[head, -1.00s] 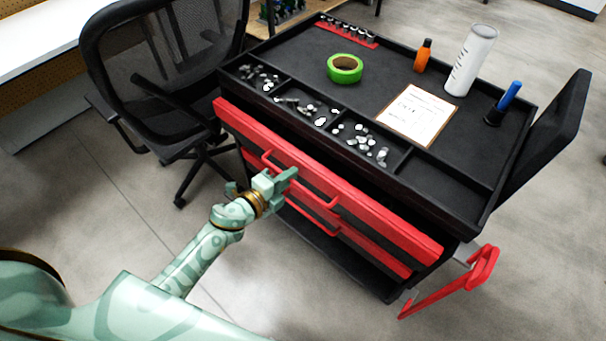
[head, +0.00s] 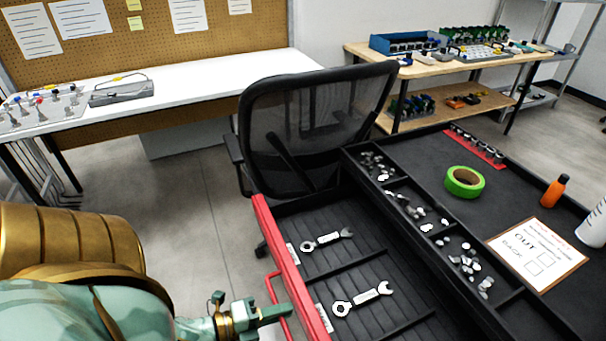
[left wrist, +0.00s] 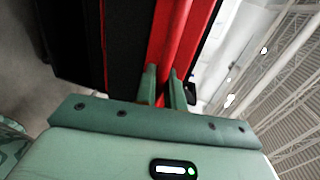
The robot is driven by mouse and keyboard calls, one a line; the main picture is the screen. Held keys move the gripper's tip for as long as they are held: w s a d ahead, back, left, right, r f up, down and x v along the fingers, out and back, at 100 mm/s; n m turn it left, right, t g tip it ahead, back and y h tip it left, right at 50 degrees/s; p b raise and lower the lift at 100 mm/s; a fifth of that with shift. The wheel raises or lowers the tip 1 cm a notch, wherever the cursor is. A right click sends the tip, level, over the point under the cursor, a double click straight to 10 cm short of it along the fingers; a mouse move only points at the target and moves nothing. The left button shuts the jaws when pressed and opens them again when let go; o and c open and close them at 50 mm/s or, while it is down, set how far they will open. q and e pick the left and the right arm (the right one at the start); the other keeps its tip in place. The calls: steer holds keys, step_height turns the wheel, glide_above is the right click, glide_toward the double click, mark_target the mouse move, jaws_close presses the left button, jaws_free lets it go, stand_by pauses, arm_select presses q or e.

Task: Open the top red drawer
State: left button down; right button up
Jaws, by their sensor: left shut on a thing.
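The top red drawer (head: 268,232) is pulled well out from the black cart in the head view, its dark inside showing. Two wrenches lie in it, one farther back (head: 325,241) and one nearer (head: 362,298), in separate compartments. My left gripper (head: 272,313) is at the outer side of the red front, shut on its red handle (head: 270,284). The left wrist view shows the two green fingers (left wrist: 164,90) close together against the red front (left wrist: 172,35); the grip itself is partly hidden there. My right gripper is not in view.
The cart top (head: 425,150) holds green tape (head: 464,182), an orange bottle (head: 554,191), a paper sheet (head: 537,256) and bins of small parts. A black chair (head: 312,125) stands close behind the drawer. A white table (head: 190,92) is at the back left; floor between is clear.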

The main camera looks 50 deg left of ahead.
arm_select(q)
steer(key=shift+f+v, duration=0.2)
steer(key=shift+v, duration=0.85)
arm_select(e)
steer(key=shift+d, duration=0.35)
arm_select(q)
steer(key=c, duration=1.6)
jaws_free()
steer(key=shift+c, duration=0.2)
